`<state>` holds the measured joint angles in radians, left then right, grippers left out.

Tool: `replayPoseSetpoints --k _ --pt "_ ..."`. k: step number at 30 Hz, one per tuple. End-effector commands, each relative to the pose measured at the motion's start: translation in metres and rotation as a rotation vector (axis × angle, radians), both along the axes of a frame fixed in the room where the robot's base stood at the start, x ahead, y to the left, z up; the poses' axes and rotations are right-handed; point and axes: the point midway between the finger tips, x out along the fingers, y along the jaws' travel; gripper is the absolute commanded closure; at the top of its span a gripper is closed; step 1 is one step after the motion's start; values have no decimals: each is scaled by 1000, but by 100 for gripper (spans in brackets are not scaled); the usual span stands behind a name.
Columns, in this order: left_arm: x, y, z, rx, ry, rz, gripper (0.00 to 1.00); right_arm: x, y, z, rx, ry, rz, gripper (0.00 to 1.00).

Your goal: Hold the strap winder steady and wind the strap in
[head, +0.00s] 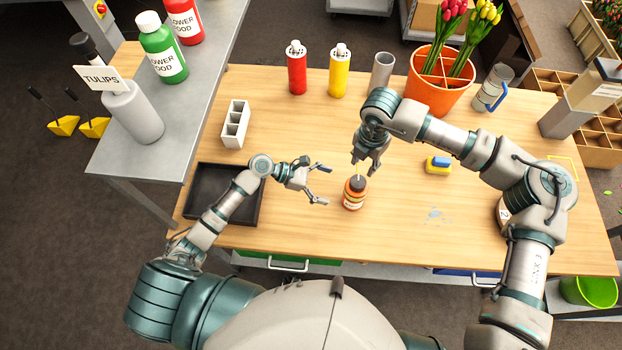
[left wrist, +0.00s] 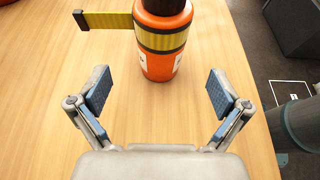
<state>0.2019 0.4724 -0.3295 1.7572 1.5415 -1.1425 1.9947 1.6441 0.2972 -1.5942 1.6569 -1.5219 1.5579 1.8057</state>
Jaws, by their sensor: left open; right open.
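The strap winder (head: 354,195) stands upright on the table, an orange body with a dark top and a yellow-black band. In the left wrist view the winder (left wrist: 160,62) is ahead of my fingers, and a yellow strap (left wrist: 107,20) with a dark end sticks out to its left. My left gripper (head: 328,185) is open and empty, just left of the winder, its fingertips facing it. In the left wrist view my left gripper (left wrist: 160,90) has its blue pads apart, short of the winder. My right gripper (head: 367,168) is open, pointing down just above and behind the winder's top; contact is unclear.
A black tray (head: 190,212) lies under my left arm. A blue-yellow sponge (head: 439,165) lies right of my right gripper. Red (head: 296,72) and yellow (head: 338,75) bottles, a grey cylinder (head: 382,72) and an orange tulip pot (head: 432,97) stand at the back. Front centre is clear.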

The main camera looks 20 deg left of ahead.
Motion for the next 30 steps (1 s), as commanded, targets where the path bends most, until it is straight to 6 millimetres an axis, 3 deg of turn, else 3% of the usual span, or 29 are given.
replayPoseSetpoints --k 6,12,18,26,27,30 --pt "7 -44 -18 -3 1 -2 0 0 1 0 0 -1 0 58" --pt "13 -73 -30 -1 1 -1 0 0 1 0 0 -1 0 58" --pt "15 -86 -36 -1 0 -1 0 0 0 0 0 -1 0 58" --pt "15 -88 -37 0 0 0 0 0 0 0 0 -1 0 58" --pt "15 -88 -37 0 0 0 3 0 0 0 0 -1 0 58" --pt "15 -88 -37 0 0 0 28 0 0 0 0 -1 0 58"
